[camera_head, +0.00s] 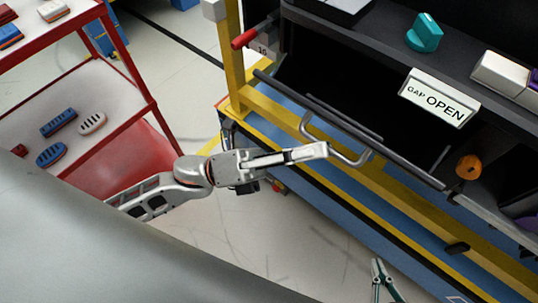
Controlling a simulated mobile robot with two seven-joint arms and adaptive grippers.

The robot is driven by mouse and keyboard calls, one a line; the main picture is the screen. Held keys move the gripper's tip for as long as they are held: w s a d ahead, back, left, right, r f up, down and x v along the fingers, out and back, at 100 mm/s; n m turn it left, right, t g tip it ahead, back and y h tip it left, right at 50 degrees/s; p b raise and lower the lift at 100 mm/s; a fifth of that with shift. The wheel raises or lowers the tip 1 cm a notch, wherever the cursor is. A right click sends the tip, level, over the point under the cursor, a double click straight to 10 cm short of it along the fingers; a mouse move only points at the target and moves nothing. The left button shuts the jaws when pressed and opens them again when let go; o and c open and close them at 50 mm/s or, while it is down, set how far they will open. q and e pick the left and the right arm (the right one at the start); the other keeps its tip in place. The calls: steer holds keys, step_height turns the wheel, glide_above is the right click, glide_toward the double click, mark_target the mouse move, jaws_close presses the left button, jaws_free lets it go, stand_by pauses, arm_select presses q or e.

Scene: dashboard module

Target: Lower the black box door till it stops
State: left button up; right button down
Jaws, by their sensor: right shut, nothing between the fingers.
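The black box door (345,117) shows as a dark panel edge at the front of the black compartment, with a grey U-shaped handle (348,160) on it. The compartment is open behind it, and its inside is too dark to make out. My left gripper (324,150) reaches in from the left, its fingertips at the handle's middle. Whether the fingers touch or grip the handle I cannot tell; they overlap in this view. A white sign (440,98) above the opening reads "GAP OPEN".
A red-framed cart (150,108) with brushes stands left. A red-ended lever (245,38) sits by the yellow post (236,75). An orange knob (468,167) is right of the opening. Floor below my gripper is clear.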

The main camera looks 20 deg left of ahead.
arm_select(q)
steer(key=v, duration=0.9)
steer(key=shift+a, duration=0.15)
